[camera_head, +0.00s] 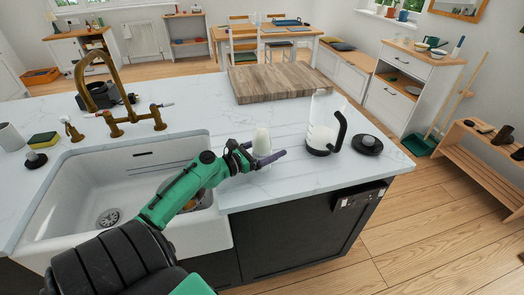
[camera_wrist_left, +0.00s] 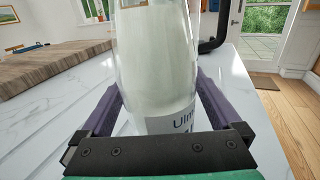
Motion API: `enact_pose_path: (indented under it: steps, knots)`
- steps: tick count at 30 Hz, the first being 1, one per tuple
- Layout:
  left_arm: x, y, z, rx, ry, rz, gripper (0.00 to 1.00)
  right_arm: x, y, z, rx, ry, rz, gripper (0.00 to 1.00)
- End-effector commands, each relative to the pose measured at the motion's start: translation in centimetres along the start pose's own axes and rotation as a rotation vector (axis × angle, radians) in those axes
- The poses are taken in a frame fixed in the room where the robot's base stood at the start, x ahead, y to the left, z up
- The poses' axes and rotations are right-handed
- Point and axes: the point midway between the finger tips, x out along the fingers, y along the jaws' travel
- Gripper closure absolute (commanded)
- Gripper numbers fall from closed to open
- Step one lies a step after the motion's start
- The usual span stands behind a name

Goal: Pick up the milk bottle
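The milk bottle (camera_head: 261,141) is clear glass filled with white milk. It is upright at the counter's front edge, right of the sink. My left gripper (camera_head: 258,157) reaches it from the near side, with its purple fingers spread around the bottle. In the left wrist view the bottle (camera_wrist_left: 158,70) fills the middle between the two fingers (camera_wrist_left: 160,105), and part of a label shows low down. The fingers are wide apart, and I see no clear grip on the glass. The bottle's base is hidden. My right gripper is not in view.
A glass jug with a black handle (camera_head: 322,132) and a round black object (camera_head: 367,145) stand right of the bottle. A wooden board (camera_head: 285,82) lies behind. The white sink (camera_head: 130,190) and brass tap (camera_head: 100,75) are left. Marble counter (camera_head: 205,105) between tap and board is clear.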

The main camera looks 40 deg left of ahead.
Motion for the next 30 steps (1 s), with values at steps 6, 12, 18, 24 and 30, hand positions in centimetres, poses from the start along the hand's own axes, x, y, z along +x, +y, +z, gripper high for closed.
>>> enact_pose_path:
  steps: [6, 12, 18, 24, 30]
  knots:
    - [0.0, 0.0, 0.0, -0.001, 0.000, 0.000, 0.88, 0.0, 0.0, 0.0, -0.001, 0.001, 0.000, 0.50]
    - [0.0, 0.0, 0.2, 0.001, -0.003, 0.000, 1.00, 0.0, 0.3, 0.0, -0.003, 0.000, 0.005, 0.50]
    - [0.0, 0.0, 0.2, 0.001, -0.003, 0.000, 1.00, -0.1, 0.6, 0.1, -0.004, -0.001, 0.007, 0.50]
    - [0.0, 0.0, 0.9, 0.001, -0.003, 0.000, 1.00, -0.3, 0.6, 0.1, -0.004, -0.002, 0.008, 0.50]
    - [0.0, 0.1, 2.5, 0.004, -0.002, 0.000, 1.00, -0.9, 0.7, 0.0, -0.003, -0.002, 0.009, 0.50]
